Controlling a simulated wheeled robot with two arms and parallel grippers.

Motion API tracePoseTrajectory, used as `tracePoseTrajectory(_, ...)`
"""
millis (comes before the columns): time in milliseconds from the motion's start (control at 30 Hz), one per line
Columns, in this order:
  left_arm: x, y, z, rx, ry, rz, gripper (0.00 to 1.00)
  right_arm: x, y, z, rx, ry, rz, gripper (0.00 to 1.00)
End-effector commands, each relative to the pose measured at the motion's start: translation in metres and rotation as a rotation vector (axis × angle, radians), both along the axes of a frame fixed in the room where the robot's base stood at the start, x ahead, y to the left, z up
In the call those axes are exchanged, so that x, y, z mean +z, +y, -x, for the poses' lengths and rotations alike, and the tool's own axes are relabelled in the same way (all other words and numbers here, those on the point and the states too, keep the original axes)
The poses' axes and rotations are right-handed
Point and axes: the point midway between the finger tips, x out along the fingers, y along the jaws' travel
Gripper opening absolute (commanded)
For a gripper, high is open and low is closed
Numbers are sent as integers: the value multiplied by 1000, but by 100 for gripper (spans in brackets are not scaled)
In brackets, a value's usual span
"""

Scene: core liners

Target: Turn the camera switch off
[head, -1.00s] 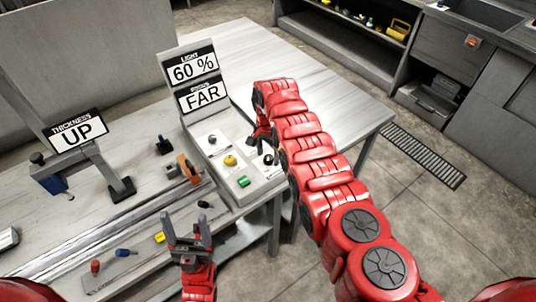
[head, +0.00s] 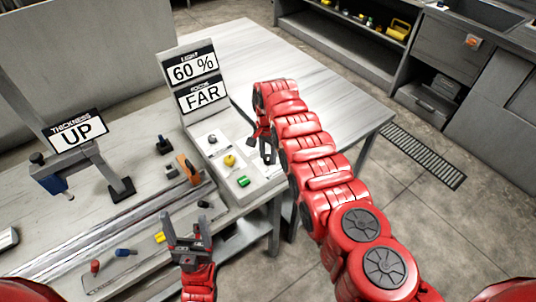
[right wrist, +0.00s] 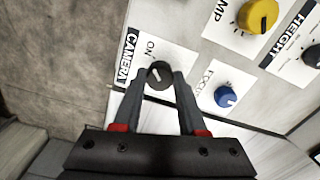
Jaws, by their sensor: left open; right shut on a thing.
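The camera switch (right wrist: 158,74) is a small black knob with a white mark on a white plate marked CAMERA. The word ON is printed beside it, and the mark points roughly toward that word. My right gripper (right wrist: 160,76) has its two fingers on either side of the knob and is shut on it. In the head view my right gripper (head: 264,148) is at the right part of the control panel, where it and my arm hide much of the switch. My left gripper (head: 188,240) is open and empty above the front of the bench.
In the right wrist view, a blue focus knob (right wrist: 225,96), a yellow lamp knob (right wrist: 258,15) and a black height knob (right wrist: 312,55) are close by. Signs read 60 % (head: 193,69), FAR (head: 201,95) and UP (head: 76,133). A rail runs along the bench at left.

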Motion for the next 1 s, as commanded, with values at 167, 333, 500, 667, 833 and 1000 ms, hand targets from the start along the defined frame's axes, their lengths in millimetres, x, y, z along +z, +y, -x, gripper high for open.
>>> tracePoseTrajectory(167, -2, 0, 0, 0, 0, 0, 74, -1, 0, 1, 36, 3, 0, 0)
tracePoseTrajectory(333, -5, 0, 0, 0, 0, 0, 74, -3, 0, 1, 121, 2, 0, 0)
tracePoseTrajectory(500, -12, 0, 0, 0, 0, 0, 74, -3, -1, 0, 256, 0, -1, 0)
tracePoseTrajectory(667, -22, 0, 0, 0, 0, 0, 74, -5, -1, 1, 407, 3, -1, 0)
tracePoseTrajectory(833, -36, 0, 0, 0, 0, 0, 74, -5, -1, 0, 570, -1, -1, 0)
tracePoseTrajectory(1000, -51, 0, 0, 0, 0, 0, 74, -5, -2, 1, 732, 1, -1, 0)
